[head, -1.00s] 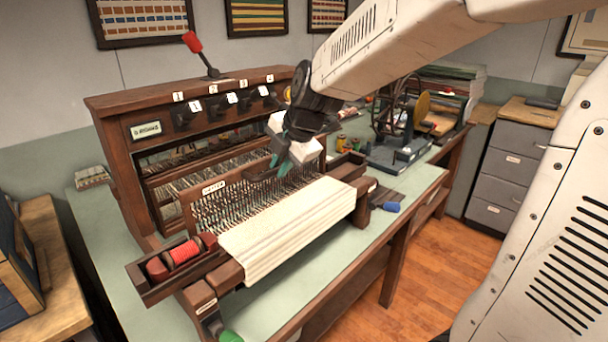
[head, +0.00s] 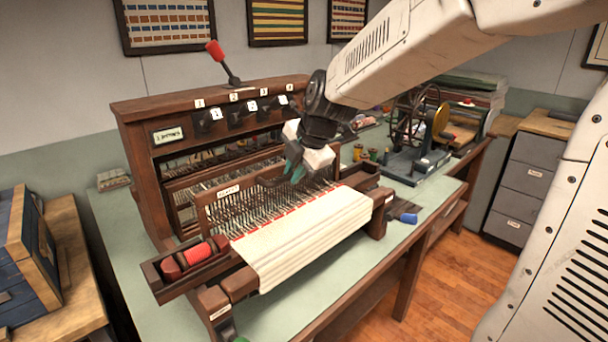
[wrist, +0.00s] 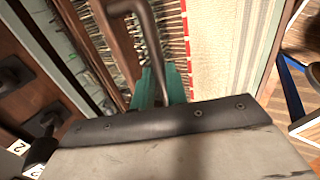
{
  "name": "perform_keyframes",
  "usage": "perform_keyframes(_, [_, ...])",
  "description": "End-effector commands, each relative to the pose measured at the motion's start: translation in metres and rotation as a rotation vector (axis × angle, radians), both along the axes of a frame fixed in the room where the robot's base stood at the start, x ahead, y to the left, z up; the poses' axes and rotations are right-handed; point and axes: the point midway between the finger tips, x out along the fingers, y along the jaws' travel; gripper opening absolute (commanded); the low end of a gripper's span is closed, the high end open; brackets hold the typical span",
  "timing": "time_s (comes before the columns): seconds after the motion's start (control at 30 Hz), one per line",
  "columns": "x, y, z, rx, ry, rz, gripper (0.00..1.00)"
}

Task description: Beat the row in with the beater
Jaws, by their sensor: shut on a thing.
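The beater (head: 228,190) is a dark wooden frame with a label and a row of thin metal teeth, standing across the loom behind the cloth. My gripper (head: 293,173) is at the beater's upper middle. In the wrist view its teal fingertips (wrist: 160,86) are shut at the dark curved handle (wrist: 150,35) of the beater; the exact contact is partly hidden. The cream woven cloth (head: 300,235) lies in front. A broken red row (head: 284,213) runs along its far edge, and shows as red dashes in the wrist view (wrist: 185,50).
A tray at the loom's left front holds a red spool (head: 199,252). A red-knobbed lever (head: 222,60) stands on the loom's top beam, above several dark knobs. A wheeled winder (head: 425,130) and a blue item (head: 408,218) are to the right on the green bench.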

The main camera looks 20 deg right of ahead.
Motion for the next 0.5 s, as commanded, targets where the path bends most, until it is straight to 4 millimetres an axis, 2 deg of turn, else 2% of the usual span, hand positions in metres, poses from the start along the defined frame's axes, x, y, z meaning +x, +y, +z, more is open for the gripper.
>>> perform_keyframes(0.5, [0.049, 0.017, -0.003, -0.001, 0.007, 0.003, 0.0])
